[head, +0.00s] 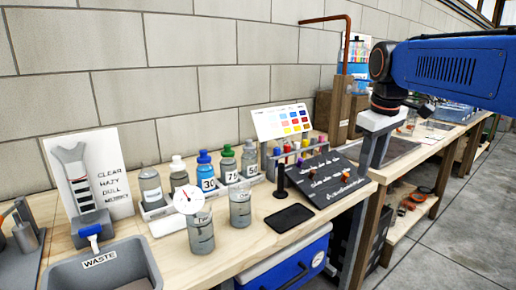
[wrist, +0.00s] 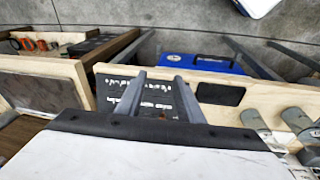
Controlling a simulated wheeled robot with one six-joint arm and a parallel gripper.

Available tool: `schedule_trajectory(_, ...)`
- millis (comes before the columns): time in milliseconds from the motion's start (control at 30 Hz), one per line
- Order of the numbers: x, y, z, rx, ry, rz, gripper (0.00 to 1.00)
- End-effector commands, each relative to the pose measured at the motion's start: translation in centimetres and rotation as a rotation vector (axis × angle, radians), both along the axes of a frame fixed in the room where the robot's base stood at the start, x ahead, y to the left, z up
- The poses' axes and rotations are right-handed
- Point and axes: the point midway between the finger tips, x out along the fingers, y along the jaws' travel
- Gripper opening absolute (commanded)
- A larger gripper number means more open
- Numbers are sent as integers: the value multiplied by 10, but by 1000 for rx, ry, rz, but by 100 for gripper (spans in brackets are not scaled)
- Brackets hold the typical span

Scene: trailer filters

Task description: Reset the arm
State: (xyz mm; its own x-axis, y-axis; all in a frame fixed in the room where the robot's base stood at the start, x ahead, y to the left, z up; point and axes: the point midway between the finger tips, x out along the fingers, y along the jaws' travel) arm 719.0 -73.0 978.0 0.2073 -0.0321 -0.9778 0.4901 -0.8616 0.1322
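My arm reaches in from the right in the head view. My gripper (head: 374,166) hangs from it beside the right end of the near workbench (head: 262,232), its grey fingers pointing down. In the wrist view the two fingers of my gripper (wrist: 159,77) stand apart with nothing between them. Beyond them lies the dark sloped board (wrist: 160,100) with white markings; it also shows on the bench in the head view (head: 335,184).
Several labelled bottles (head: 207,171) stand in a rack along the wall. Two beakers (head: 201,232) and a black pad (head: 289,218) are in front. A grey waste basin (head: 62,272) is at lower left. A blue cooler (head: 290,268) sits below the bench. Floor at right is clear.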

Motion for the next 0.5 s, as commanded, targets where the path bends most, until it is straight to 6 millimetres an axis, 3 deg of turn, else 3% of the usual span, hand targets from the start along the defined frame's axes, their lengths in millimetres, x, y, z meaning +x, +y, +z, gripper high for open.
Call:
schedule_trajectory(100,-37,0,-21,20,-30,-65,34)
schedule_trajectory(500,-144,2,-113,103,-127,-292,34)
